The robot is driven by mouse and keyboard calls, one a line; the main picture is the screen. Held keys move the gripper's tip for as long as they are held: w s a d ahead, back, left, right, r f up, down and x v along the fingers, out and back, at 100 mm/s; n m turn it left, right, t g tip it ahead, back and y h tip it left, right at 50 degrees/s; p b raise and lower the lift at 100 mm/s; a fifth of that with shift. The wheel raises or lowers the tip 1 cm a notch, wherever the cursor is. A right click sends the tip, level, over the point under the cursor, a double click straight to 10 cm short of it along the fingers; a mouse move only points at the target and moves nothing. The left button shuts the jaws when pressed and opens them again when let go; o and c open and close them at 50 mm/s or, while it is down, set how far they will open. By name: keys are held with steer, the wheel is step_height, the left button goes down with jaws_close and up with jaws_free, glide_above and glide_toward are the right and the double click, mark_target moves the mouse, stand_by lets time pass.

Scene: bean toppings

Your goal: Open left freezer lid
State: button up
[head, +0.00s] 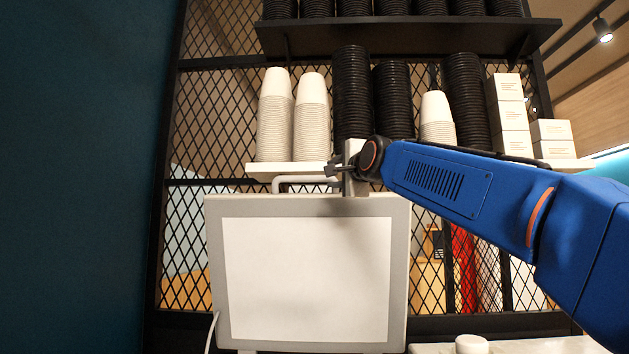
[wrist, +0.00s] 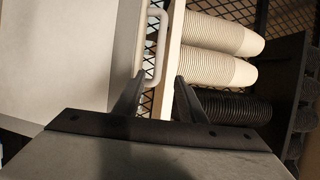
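The freezer lid (head: 212,270) stands upright in front of the mesh wall, with a pale inner panel in a grey frame facing the head camera. Its light tubular handle (head: 300,179) sticks up behind the top edge. The handle (wrist: 163,40) also shows in the wrist view beside the lid (wrist: 60,60). My gripper (head: 332,170) is at the right end of the handle, above the lid's top edge. In the wrist view its fingers (wrist: 160,78) are apart, with the handle's near end between or just beyond the tips; I cannot tell if they touch it.
A shelf (head: 262,169) behind the lid holds stacks of white cups (head: 275,120), black cups (head: 352,95) and white boxes (head: 508,105). A dark wall (head: 80,180) stands at the left. A counter (head: 540,345) with a small white round item (head: 471,344) is at the lower right.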

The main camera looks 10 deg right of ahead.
mark_target(313, 179)
steer(key=w, duration=0.5)
steer(key=w+a+r, duration=0.1)
steer(key=w, duration=1)
steer(key=shift+w+a+r, duration=0.25)
steer(key=shift+w+r, duration=0.05)
steer(key=shift+c, duration=0.6)
steer(key=shift+s, duration=0.1)
jaws_close()
